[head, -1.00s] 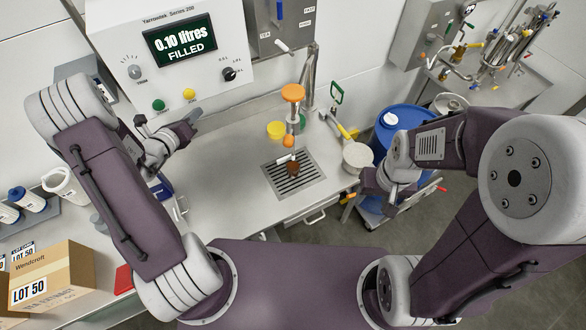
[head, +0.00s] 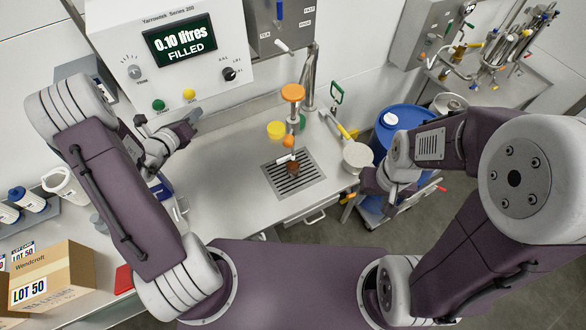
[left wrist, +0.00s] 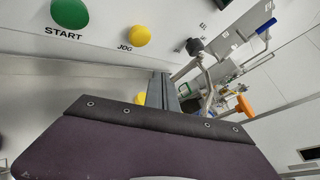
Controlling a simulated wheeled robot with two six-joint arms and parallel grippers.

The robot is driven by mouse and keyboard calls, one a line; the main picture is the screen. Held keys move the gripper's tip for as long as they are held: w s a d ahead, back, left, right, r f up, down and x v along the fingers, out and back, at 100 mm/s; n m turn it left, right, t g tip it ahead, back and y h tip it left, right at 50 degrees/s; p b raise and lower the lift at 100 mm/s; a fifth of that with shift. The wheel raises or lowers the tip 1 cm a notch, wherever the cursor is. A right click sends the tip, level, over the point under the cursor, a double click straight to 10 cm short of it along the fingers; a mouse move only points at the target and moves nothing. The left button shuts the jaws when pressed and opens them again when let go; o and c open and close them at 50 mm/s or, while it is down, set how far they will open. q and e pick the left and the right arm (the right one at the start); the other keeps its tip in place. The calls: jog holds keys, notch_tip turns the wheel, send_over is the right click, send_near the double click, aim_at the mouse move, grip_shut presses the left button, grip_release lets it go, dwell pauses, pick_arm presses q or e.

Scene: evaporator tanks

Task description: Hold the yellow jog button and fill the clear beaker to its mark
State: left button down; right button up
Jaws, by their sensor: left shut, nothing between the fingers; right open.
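The yellow jog button (head: 189,94) is on the white filler panel, right of the green start button (head: 159,104). It also shows in the left wrist view (left wrist: 138,36), labelled JOG. My left gripper (head: 192,120) is shut and empty, just below the jog button and apart from it. Its fingers (left wrist: 160,88) point up toward the panel in the left wrist view. The clear beaker (head: 293,168) stands on the drain grate under the spout, with brown liquid in it; its mark is too small to make out. My right gripper (head: 388,198) is open and empty, right of the grate.
The display (head: 181,40) reads 0.10 litres FILLED. A blue drum (head: 405,125) stands behind my right gripper. The counter left of the grate is clear.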

dwell(0.5)
pick_arm(q)
notch_tip(320, 180, up, 6)
jog(key=d+r+m+t+h+p, duration=0.1)
jog(key=d+m+t+h+p, duration=0.2)
jog(key=m, duration=1)
jog(key=s+f+t+y+p, duration=0.1)
jog(key=s+f+p, duration=0.1)
jog(key=f, duration=0.5)
jog(key=shift+s+a+f+t+p, duration=0.35)
jog(key=shift+s+a+t, duration=0.1)
jog(key=shift+s, duration=0.3)
